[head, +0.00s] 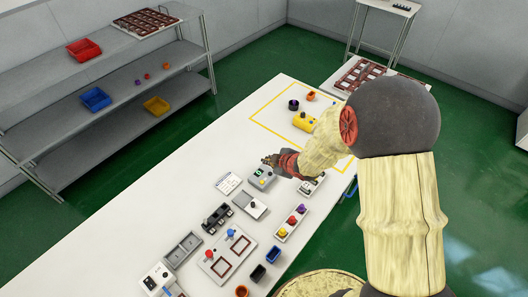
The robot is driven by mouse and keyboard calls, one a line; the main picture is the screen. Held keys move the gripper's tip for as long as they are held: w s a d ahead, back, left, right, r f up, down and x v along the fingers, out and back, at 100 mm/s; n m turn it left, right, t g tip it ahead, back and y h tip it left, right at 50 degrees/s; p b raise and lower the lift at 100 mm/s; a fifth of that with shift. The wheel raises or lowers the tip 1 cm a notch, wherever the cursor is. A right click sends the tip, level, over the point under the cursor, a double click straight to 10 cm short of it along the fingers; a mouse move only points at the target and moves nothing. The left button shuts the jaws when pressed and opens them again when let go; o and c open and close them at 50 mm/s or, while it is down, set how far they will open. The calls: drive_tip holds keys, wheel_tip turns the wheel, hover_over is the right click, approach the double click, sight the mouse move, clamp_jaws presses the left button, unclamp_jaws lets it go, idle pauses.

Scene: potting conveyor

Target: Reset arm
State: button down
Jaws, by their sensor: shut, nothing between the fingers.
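My gripper (270,160) is at the end of my arm, which comes in from the right side of the head view. It is dark and small here, and its fingers are together with nothing held. It is above the white table (150,215), close to a grey device with a green display (261,177). I cannot tell its exact height above the table. My forearm hides part of the table behind it.
A yellow device (304,121) and small pots (293,105) stand inside a yellow outline. Nearer lie a strip with coloured knobs (291,223), a red-framed panel (226,254) and small bins (258,273). A grey shelf (110,110) with trays stands left. The table's left side is bare.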

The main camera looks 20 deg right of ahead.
drive_tip(key=s+d+f+m+g+h, duration=0.1)
drive_tip(key=s+d+f+m, duration=0.1)
drive_tip(key=s+d+f, duration=0.1)
drive_tip(key=shift+s+d+f+g+h, duration=0.1)
drive_tip(key=shift+s+f+g+h, duration=0.2)
drive_tip(key=shift+g+h, duration=0.1)
drive_tip(key=s+d, duration=0.1)
drive_tip(key=s+m+g, duration=0.1)
drive_tip(key=s+d+m+h, duration=0.1)
drive_tip(key=shift+s+d+f+g, duration=0.2)
drive_tip(key=shift+d+f+g, duration=0.1)
drive_tip(key=shift+d, duration=0.05)
drive_tip(key=s+d+r+m+g+h, duration=0.2)
drive_tip(key=s+d+r+m, duration=0.1)
drive_tip(key=s+r, duration=0.25)
drive_tip(key=s+a+r+m+t+y+b, duration=0.1)
drive_tip(key=s+a+r, duration=0.3)
drive_tip(key=s+r, duration=0.4)
drive_tip(key=s+a+r+m+t+y+b, duration=0.1)
drive_tip(key=s+a+r+m+b, duration=0.3)
drive_tip(key=s+r, duration=0.5)
wheel_tip(320, 180, up, 5)
drive_tip(key=shift+f+m, duration=0.1)
drive_tip(key=shift+m, duration=0.2)
drive_tip(key=shift+a, duration=0.1)
